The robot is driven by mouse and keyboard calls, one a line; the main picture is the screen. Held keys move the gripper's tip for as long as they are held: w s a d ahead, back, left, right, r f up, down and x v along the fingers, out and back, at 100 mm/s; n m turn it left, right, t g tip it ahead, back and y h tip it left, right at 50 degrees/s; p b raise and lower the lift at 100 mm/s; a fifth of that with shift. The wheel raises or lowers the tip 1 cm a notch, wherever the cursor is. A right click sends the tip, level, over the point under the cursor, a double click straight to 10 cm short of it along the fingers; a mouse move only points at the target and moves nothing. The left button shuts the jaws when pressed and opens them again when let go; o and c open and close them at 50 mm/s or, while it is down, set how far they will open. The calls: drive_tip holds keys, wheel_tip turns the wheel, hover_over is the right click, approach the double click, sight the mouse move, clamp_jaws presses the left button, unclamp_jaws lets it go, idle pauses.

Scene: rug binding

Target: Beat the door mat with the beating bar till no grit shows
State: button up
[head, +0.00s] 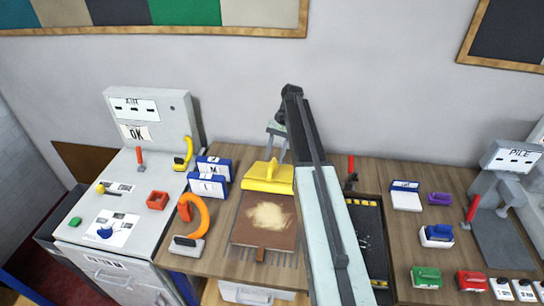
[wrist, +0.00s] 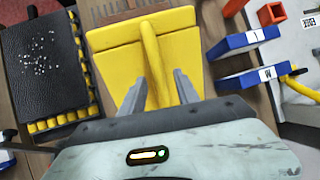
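A yellow block with a raised ridge handle, perhaps the beating bar (head: 268,178), sits at the back end of a brown mat. In the wrist view the yellow block (wrist: 115,40) fills the middle. My gripper (wrist: 155,85) is open, with its fingers on either side of the ridge; I cannot tell whether they touch it. In the head view my gripper is mostly hidden behind my arm. A black mat (wrist: 40,62) with pale grit specks and yellow pieces along its edges lies left in the wrist view. In the head view this black mat (head: 371,240) is partly hidden by my arm.
The brown mat (head: 250,233) bears a sandy patch and has a fringe of tines. Blue-white label blocks (head: 208,185), an orange curved tool (head: 197,215) and a grey cabinet (head: 150,118) stand left. Small coloured blocks (head: 426,277) and a grey press (head: 497,195) stand right.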

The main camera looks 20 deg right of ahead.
sight(252, 189)
drive_tip(key=p+v, duration=0.5)
drive_tip(key=v, duration=0.2)
drive_tip(key=shift+r, duration=0.1)
drive_tip(key=shift+c, duration=0.4)
